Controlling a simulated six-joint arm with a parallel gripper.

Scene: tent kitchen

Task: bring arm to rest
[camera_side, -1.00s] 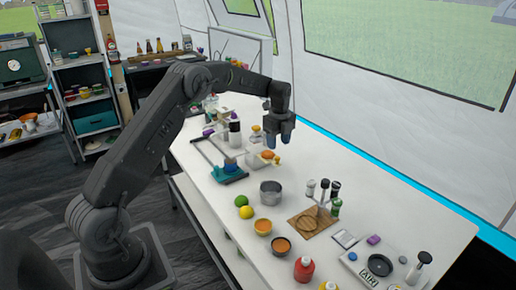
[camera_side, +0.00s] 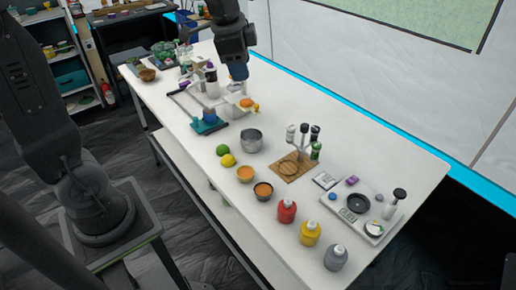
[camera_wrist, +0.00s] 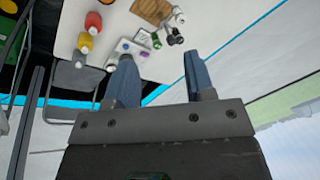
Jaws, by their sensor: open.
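My gripper (camera_side: 238,72) is above the far part of the white table (camera_side: 310,110) in the side view, pointing down. In the wrist view my gripper (camera_wrist: 158,75) shows its two blue fingers spread apart with nothing between them. Beyond the fingers the wrist view shows part of the table top with bottles and a wooden board (camera_wrist: 152,12). In the side view the gripper appears over the area near an orange item (camera_side: 247,102); its exact height above the table is hard to tell.
A metal pot (camera_side: 251,140), a green lime (camera_side: 222,150), a lemon (camera_side: 228,160) and bowls stand mid-table. A red bottle (camera_side: 287,211), a yellow bottle (camera_side: 310,233) and a grey bottle (camera_side: 336,258) line the near edge. The right far table side is clear.

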